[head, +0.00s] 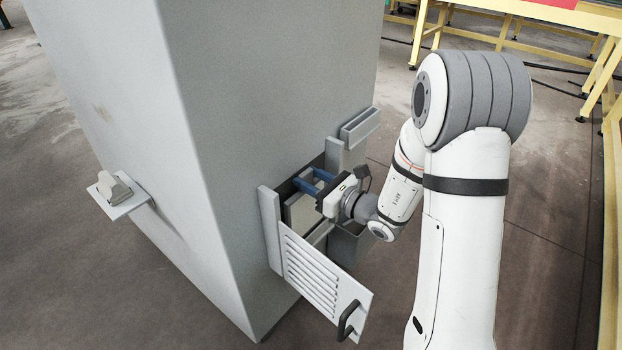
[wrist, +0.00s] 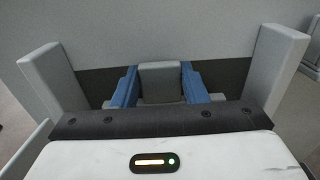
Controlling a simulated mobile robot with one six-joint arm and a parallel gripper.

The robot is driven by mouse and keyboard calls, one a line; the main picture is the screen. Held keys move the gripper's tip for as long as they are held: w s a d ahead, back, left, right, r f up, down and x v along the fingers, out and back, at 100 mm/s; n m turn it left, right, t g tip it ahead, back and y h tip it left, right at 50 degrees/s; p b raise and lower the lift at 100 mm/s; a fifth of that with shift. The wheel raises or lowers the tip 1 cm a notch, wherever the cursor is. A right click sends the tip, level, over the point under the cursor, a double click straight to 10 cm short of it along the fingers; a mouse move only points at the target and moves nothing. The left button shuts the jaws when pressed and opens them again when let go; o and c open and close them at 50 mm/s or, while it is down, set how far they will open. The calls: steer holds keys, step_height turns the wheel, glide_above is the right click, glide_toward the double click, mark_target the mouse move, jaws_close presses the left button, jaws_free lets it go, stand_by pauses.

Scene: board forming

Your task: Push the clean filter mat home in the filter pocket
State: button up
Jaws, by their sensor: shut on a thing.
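My gripper (head: 312,180) reaches into the filter pocket (head: 270,228) in the side of the tall grey cabinet. In the wrist view its two blue fingers stand on either side of a grey block (wrist: 160,80), which looks like part of the clean filter mat. The gripper is shut on it. In the head view a pale grey panel (head: 301,212), apparently the mat, shows inside the pocket below the fingers. Its far edge and how deep it sits are hidden by the gripper and pocket frame.
A louvred door (head: 311,276) with a black handle (head: 348,320) hangs open below left of my gripper. A narrow grey tray (head: 360,124) sits at the upper right. A small shelf (head: 128,205) juts from the cabinet's left face.

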steer(key=shift+f+b, duration=2)
steer(key=shift+f, duration=0.5)
steer(key=o, duration=1.1)
steer(key=p+v, duration=0.1)
steer(key=v, duration=0.7)
steer(key=shift+p, duration=0.4)
steer(key=shift+a+r, duration=0.1)
